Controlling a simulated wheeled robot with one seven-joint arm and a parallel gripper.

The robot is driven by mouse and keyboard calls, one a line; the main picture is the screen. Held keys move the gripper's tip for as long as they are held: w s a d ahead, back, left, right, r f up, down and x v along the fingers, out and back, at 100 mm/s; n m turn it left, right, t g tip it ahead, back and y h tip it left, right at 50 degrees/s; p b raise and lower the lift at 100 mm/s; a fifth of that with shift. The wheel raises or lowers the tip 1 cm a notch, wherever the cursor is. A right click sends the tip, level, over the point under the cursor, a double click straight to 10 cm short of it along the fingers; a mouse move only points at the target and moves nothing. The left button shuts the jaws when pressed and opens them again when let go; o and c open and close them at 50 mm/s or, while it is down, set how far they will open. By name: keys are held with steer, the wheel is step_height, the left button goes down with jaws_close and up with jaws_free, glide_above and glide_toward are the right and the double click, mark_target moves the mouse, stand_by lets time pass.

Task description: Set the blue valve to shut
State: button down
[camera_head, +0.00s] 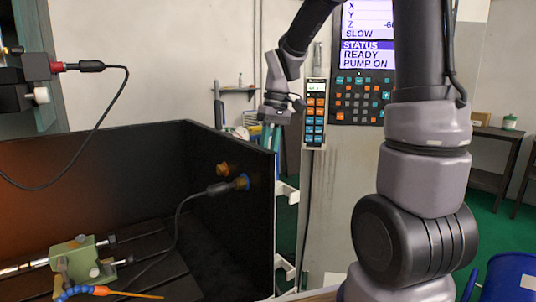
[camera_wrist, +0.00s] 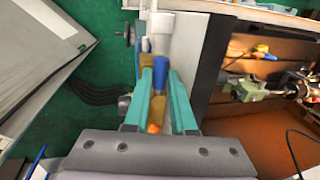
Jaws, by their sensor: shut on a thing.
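The blue valve handle (camera_wrist: 160,72) shows in the wrist view as a small blue piece between my fingertips, with yellow and brass-coloured parts (camera_wrist: 158,96) below it. My gripper (camera_wrist: 161,80) has teal fingers, one on each side of the blue piece, and is shut on it. In the head view my gripper (camera_head: 273,117) points down beside the upper right edge of the dark enclosure. The valve cannot be made out there, and which way its handle points is unclear. An orange part (camera_wrist: 154,128) also shows between the finger bases.
The dark enclosure (camera_head: 262,218) holds a green fixture (camera_head: 73,257) and a cabled plug (camera_head: 220,188) on its inner wall. A control panel (camera_head: 362,98) stands just right of my gripper; its screen reads READY and PUMP ON. Green floor (camera_wrist: 95,70) lies left in the wrist view.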

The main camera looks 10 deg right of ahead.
steer(key=c, duration=0.8)
jaws_free()
steer(key=shift+o, duration=0.2)
